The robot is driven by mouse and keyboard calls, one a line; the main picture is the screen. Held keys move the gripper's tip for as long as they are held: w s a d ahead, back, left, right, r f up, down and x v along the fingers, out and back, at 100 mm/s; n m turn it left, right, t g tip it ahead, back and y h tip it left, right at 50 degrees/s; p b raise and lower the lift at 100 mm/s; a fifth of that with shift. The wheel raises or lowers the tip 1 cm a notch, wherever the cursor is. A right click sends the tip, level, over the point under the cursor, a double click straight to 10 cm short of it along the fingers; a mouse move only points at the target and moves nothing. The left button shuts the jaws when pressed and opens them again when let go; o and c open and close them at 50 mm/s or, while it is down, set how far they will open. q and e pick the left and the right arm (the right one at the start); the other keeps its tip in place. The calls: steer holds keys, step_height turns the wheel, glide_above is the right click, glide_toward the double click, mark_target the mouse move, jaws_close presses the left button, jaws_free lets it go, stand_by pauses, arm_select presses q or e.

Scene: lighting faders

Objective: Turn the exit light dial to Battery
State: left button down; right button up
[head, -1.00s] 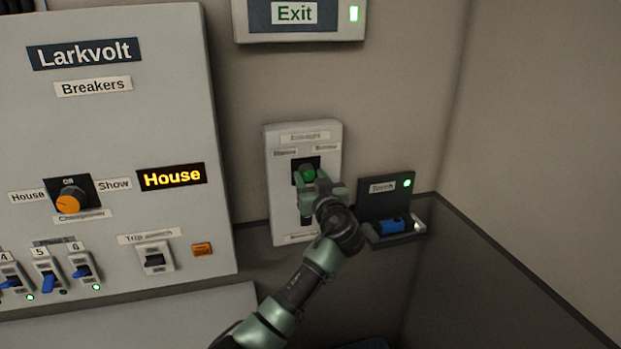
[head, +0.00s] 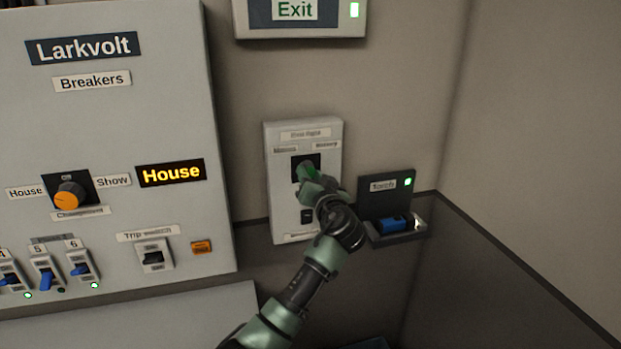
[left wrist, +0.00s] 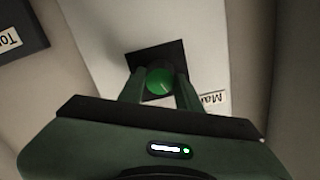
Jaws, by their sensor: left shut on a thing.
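The exit light panel (head: 279,190) is a pale box on the wall, with a label at its upper left (head: 285,149) and a Battery label (head: 326,145) at its upper right. Its green dial (head: 303,168) sits on a black square below them. My left gripper (head: 309,175) is shut on the dial and partly hides it. In the left wrist view the green dial (left wrist: 160,79) lies between the two fingers (left wrist: 159,90), with part of the Mains label (left wrist: 213,98) beside them. I cannot tell which way the dial points. My right gripper is not in view.
The Exit sign (head: 298,30) above has a lit green light. A torch in its holder (head: 385,205) stands close to the right of my gripper. The Larkvolt breaker panel (head: 110,120) with switches and an orange knob (head: 69,197) is at left.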

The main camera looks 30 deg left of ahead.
arm_select(q)
steer(key=m, duration=0.2)
steer(key=shift+m, duration=0.4)
steer(key=m+p, duration=0.1)
steer(key=m, duration=0.2)
steer(key=shift+m, duration=0.3)
steer(key=m+p, duration=0.2)
steer(key=m, duration=0.2)
steer(key=shift+p, duration=0.3)
steer(key=shift+m+p, duration=0.55)
steer(key=shift+m, duration=0.75)
steer(key=c, duration=1)
jaws_free()
steer(key=shift+o, duration=0.2)
